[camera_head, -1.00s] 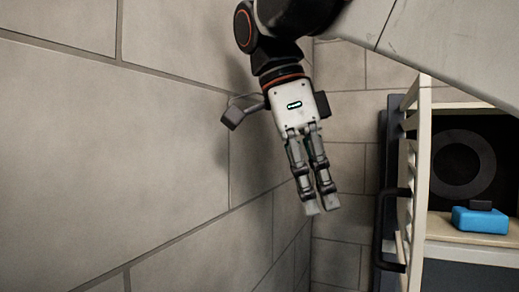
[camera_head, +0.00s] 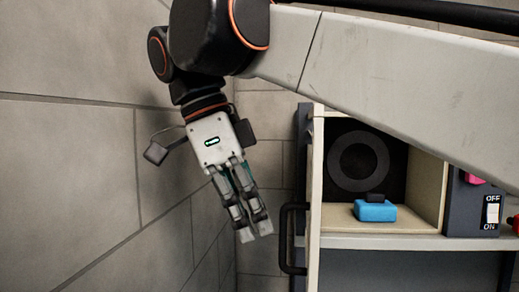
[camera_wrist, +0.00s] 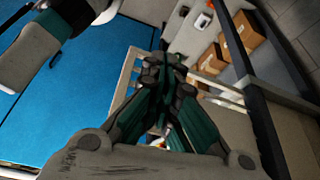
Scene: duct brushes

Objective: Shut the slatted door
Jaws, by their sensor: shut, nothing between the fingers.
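The slatted door (camera_head: 315,190) shows almost edge-on in the head view. It stands open at the left side of the cabinet opening, swung out toward the camera, so its slats are barely visible. Its black bar handle (camera_head: 286,240) is on the door's left face. My gripper (camera_head: 256,231) points down, shut and empty, left of the handle with a gap between them in the picture. In the wrist view my fingers (camera_wrist: 165,95) are together, and pale frame bars show behind them. Whether these belong to the door I cannot tell.
Inside the open compartment (camera_head: 430,190) are a blue block-like item (camera_head: 375,211) and a dark panel with a grey ring (camera_head: 358,166). A switch (camera_head: 492,212) is at the right. A block wall (camera_head: 65,180) rises left of my gripper. The wrist view shows cardboard boxes (camera_wrist: 240,35).

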